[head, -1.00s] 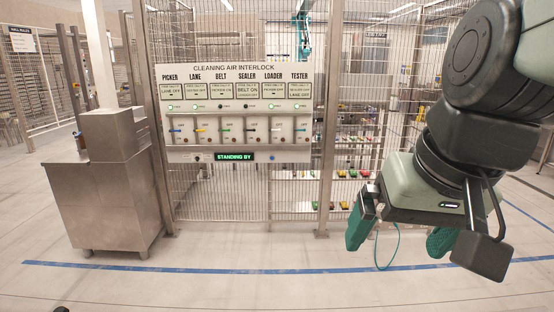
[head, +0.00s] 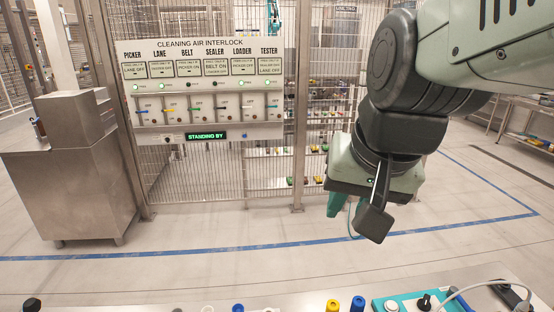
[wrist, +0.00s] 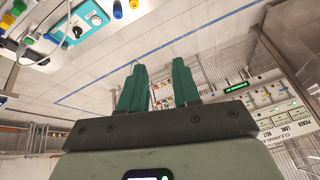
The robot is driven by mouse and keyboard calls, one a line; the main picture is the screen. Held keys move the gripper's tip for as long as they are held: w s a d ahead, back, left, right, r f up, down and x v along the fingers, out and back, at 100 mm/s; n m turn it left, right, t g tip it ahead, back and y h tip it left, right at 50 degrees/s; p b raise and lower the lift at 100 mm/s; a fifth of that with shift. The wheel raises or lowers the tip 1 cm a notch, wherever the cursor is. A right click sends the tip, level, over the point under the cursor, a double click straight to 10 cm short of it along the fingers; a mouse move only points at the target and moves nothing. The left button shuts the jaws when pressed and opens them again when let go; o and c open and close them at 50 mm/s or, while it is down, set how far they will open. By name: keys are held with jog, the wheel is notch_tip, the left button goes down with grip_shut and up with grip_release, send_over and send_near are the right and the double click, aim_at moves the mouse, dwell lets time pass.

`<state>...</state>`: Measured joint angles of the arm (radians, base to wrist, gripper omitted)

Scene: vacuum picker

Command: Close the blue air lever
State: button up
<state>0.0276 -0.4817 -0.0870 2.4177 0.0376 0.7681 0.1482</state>
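The blue lever (head: 141,112) is at the left end of the lever row on the cleaning air interlock panel (head: 265,131), below the PICKER label. Its handle looks roughly horizontal, though it is small in the head view.
A bench (head: 290,301) at the bottom carries blue (head: 358,303) and yellow (head: 333,305) knobs and a teal control box (head: 405,303). A steel cabinet (head: 72,190) stands left of the panel. Mesh fence (head: 170,180) surrounds the panel. The floor before it is clear.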

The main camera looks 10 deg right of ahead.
jog(key=w+d+f+m, duration=0.1)
jog(key=w+d, duration=0.1)
jog(key=w+d+f+m, duration=0.2)
jog(key=w+d+f+m+g, duration=0.1)
jog(key=w+d+f, duration=0.1)
jog(key=shift+d+h, duration=0.3)
jog(key=shift+d, duration=0.1)
grip_shut()
jog(key=d+f+m+g+h, duration=0.3)
jog(key=d+f+m, duration=0.7)
jog(key=d+f, duration=1.2)
jog(key=shift+s+d+f+m+g, duration=0.2)
jog(key=shift+s+d+m+g, duration=0.25)
jog(key=shift+d, duration=0.55)
jog(key=shift+w, duration=0.1)
